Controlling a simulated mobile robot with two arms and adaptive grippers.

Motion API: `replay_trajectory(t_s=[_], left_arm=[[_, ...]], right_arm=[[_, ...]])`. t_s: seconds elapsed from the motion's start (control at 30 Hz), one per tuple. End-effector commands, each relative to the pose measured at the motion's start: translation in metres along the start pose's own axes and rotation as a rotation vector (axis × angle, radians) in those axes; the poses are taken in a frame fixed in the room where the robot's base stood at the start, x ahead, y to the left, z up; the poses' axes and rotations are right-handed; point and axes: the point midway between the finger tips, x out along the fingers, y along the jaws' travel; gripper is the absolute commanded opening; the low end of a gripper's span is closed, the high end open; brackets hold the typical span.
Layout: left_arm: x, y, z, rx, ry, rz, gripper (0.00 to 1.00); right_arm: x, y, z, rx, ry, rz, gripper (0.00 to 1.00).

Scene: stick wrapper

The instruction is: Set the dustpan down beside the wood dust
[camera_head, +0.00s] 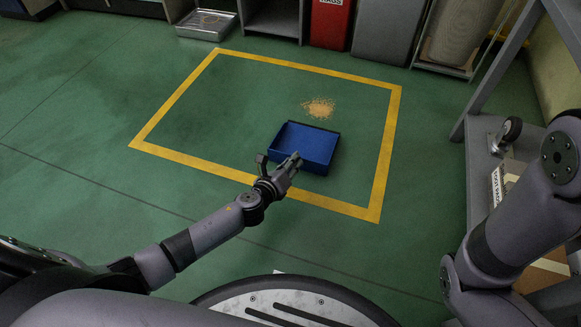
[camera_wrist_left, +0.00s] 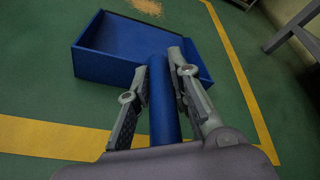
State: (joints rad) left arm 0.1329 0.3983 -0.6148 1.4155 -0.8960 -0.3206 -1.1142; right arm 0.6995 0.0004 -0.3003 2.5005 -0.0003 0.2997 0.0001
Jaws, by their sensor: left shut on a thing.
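The blue dustpan (camera_head: 305,146) is inside the yellow floor square, just on the near side of the wood dust (camera_head: 319,107), a small tan pile on the green floor. My left gripper (camera_head: 290,163) is shut on the dustpan's handle. In the left wrist view the handle (camera_wrist_left: 163,105) runs between the two fingers of the gripper (camera_wrist_left: 160,75), with the pan (camera_wrist_left: 135,40) beyond them. The dust (camera_wrist_left: 146,6) shows at the top edge there. I cannot tell whether the pan touches the floor. My right gripper is out of view; only part of my right arm shows.
Yellow tape (camera_head: 152,149) marks the square, and most floor inside it is clear. A wheeled grey frame (camera_head: 483,130) stands at the right with a box (camera_head: 506,180) on it. A metal tray (camera_head: 207,24), a red bin (camera_head: 330,22) and a grey bin (camera_head: 388,30) line the back.

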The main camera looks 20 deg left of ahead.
Motion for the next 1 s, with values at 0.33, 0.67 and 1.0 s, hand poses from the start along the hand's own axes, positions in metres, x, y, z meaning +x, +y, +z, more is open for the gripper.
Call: replay_trajectory(t_s=[0.33, 0.67, 1.0], left_arm=[[0.0013, 0.0014, -0.0017, 0.001, -0.002, -0.001, 0.00], [0.0005, 0.0010, -0.0011, 0.001, 0.000, 0.000, 0.39], [-0.0009, -0.0015, 0.0027, 0.001, 0.000, 0.000, 0.39]], right_arm=[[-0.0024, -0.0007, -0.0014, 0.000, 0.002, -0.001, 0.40], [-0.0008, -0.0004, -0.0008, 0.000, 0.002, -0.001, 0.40], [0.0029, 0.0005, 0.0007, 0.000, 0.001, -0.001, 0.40]])
